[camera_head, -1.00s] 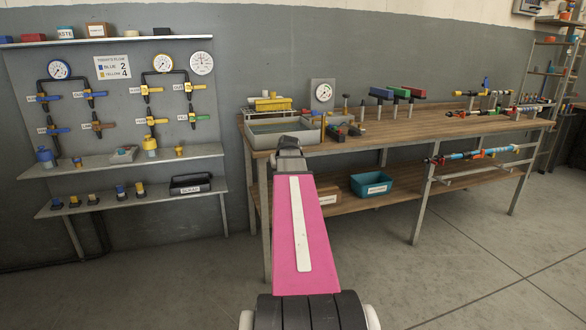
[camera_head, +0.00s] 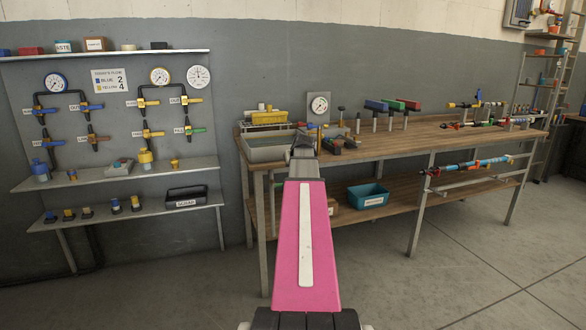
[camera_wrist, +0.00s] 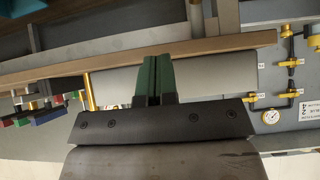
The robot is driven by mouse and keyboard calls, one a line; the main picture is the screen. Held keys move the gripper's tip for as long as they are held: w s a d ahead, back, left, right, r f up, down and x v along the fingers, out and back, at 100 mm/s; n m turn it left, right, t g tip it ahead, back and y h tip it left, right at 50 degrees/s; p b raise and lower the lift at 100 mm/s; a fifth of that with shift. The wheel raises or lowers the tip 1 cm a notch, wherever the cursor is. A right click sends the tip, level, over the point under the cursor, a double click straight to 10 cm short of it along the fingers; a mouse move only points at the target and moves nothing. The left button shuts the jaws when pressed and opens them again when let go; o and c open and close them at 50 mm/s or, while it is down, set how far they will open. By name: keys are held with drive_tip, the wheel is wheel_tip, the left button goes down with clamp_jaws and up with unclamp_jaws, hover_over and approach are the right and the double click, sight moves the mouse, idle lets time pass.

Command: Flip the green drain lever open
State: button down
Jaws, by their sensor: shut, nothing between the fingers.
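The green drain lever (camera_head: 198,130) sits at the lower right of the right valve group on the wall board. It lies roughly level beside a small label. I cannot make it out in the wrist view. In the wrist view, the two green fingers of my gripper (camera_wrist: 155,72) are pressed together with nothing between them. In the head view my pink arm reaches toward the workbench, right of the board, and hides the fingers. My gripper is well apart from the lever.
Other valves with yellow, blue and brown levers surround it, under round gauges (camera_head: 159,76). A shelf (camera_head: 150,167) with bottles and fittings juts out below. The wooden workbench (camera_head: 420,138) with a grey basin (camera_head: 268,150) stands at right. The floor before the board is clear.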

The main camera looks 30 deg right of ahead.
sight(281, 185)
drive_tip(key=w+d+f, duration=0.1)
drive_tip(key=w+f, duration=0.4)
drive_tip(key=f, duration=0.4)
drive_tip(key=shift+d+f, duration=0.2)
drive_tip(key=shift+f, duration=0.05)
wheel_tip(281, 185, down, 8)
drive_tip(key=a+m+t+y, duration=0.1)
drive_tip(key=m+t+y, duration=0.4)
drive_tip(key=y, duration=0.5)
drive_tip(key=shift+w+a+f+m, duration=0.15)
drive_tip(key=shift+a+f+m, duration=0.1)
drive_tip(key=shift+m, duration=0.75)
